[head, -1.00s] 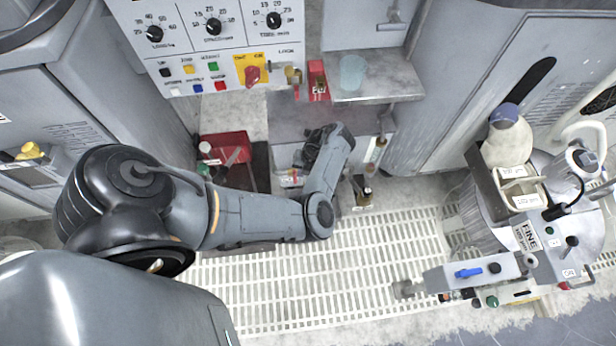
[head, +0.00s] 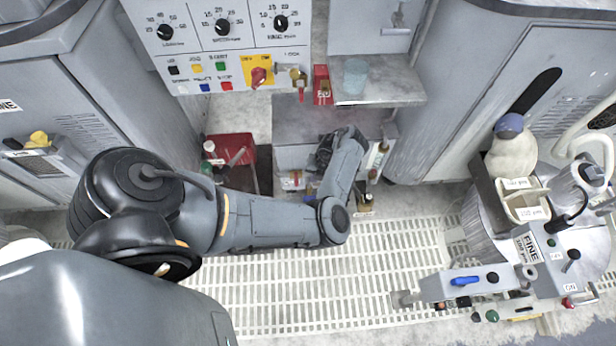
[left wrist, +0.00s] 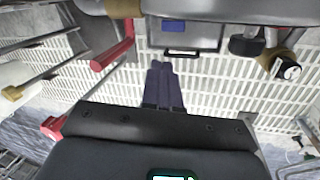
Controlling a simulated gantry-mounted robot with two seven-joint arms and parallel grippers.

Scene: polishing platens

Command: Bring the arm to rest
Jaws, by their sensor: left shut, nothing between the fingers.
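My left arm comes in from the left in the head view, bent at the elbow above the white slatted floor. My left gripper (head: 324,152) is at its far end, by the grey shelf unit under the control panel, partly hidden by its own wrist. In the left wrist view its dark fingers (left wrist: 161,68) are together with nothing between them, over the slatted floor (left wrist: 205,75). No part of my right gripper shows.
The control panel (head: 215,40) with dials stands at the back. A red holder (head: 322,85) and a translucent cup (head: 356,75) are on the shelf. A red box (head: 232,148) and small bottles stand near the gripper. The FINE polishing station (head: 529,243) is at the right.

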